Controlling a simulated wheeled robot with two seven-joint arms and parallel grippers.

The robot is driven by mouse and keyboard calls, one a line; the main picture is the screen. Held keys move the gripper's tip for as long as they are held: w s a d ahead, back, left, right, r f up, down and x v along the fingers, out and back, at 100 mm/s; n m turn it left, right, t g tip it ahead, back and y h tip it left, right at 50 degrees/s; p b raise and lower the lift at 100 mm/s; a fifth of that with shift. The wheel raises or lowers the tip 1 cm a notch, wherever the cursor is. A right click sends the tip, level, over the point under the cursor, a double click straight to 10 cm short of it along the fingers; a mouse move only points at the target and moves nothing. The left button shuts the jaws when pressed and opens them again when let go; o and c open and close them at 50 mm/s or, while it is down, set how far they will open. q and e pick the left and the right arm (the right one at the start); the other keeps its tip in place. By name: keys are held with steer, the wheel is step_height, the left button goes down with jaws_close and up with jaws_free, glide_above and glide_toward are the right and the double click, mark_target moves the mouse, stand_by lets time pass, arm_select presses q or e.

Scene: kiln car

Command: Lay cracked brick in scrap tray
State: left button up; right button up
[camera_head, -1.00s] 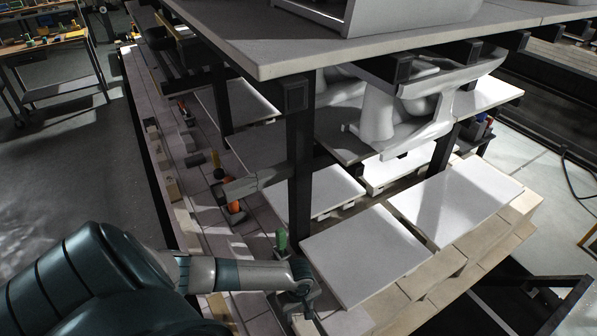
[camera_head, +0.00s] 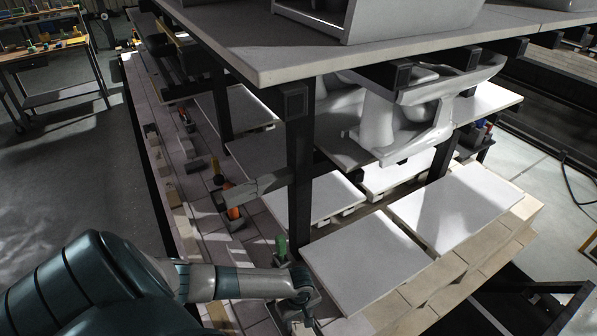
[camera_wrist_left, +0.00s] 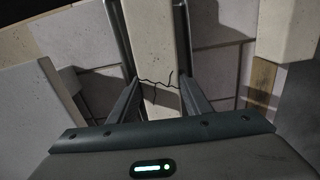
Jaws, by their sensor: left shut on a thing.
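My left gripper (camera_head: 298,306) is low in the head view, beside the near corner of the white slabs. In the left wrist view the left gripper (camera_wrist_left: 158,84) is shut on a pale, long brick (camera_wrist_left: 157,45). The brick's lower end is hidden by the gripper body. In the head view the brick is too small and shaded to tell apart. I cannot pick out the scrap tray for sure in either view. My right gripper is not in view.
White slabs (camera_head: 367,257) lie on pale bricks at the right. A dark post (camera_head: 299,190) holds up a grey shelf (camera_head: 390,45) above my arm. A green item (camera_head: 281,246) stands close behind the gripper. A dark box with an orange item (camera_head: 233,212) lies further back.

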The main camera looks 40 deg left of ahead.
arm_select(q)
steer(key=shift+f, duration=0.15)
steer(key=shift+f, duration=0.25)
stand_by(0.5)
steer(key=o, duration=1.4)
steer(key=shift+r, duration=0.15)
steer(key=shift+r+p, duration=0.5)
steer(key=shift+p, duration=0.05)
steer(key=shift+r+p, duration=2.1)
steer(key=shift+p, duration=0.25)
steer(key=shift+r, duration=1.25)
